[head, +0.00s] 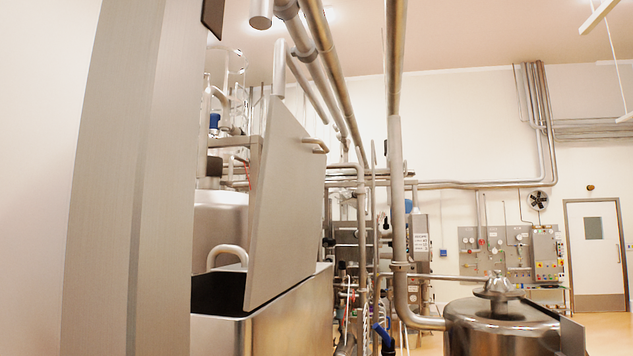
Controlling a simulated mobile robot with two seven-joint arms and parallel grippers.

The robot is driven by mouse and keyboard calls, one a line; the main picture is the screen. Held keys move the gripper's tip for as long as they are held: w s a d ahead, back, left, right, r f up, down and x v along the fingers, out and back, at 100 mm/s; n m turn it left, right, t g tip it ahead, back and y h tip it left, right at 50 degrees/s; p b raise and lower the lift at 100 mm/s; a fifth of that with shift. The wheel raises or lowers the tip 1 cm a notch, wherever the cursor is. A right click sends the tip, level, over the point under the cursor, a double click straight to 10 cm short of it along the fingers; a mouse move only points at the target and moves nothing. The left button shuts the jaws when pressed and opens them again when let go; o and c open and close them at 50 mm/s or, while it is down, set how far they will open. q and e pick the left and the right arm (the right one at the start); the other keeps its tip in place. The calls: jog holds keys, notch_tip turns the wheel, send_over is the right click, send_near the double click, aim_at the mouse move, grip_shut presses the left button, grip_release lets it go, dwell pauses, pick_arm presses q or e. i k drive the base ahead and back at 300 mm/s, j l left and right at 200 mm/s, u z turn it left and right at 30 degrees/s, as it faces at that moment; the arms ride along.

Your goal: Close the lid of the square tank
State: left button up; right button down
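The square tank (285,318) is a steel box at the lower centre-left. Its top is open and its inside looks dark. The flat steel lid (283,205) stands raised, nearly upright, over the tank's edge. A curved handle (315,145) sticks out from the lid near its top right. Another curved handle (228,254) shows low down, left of the lid, by the tank's opening. Neither of my grippers is in view.
A large grey upright panel (130,180) fills the left side. A vertical pipe (398,220) and other pipes stand right of the tank. A round steel vessel (500,325) is at the lower right. A control panel (545,255) and a door (597,250) are at the back.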

aim_at(286, 227)
jog(key=k+j+u, duration=0.2)
jog(key=k, duration=0.45)
jog(key=l+u, duration=0.1)
jog(key=u, duration=0.25)
jog(key=i+l+u, duration=0.1)
jog(key=u, duration=0.25)
jog(key=l+u, duration=0.15)
jog(key=u, duration=0.2)
jog(key=i+l, duration=0.1)
jog(key=l, duration=0.3)
jog(key=i+l, duration=0.15)
jog(key=l, duration=0.3)
jog(key=i+l, duration=0.1)
jog(key=l, duration=0.3)
jog(key=i+l, duration=0.15)
jog(key=l, duration=0.25)
jog(key=i+l, duration=0.1)
jog(key=l, duration=0.35)
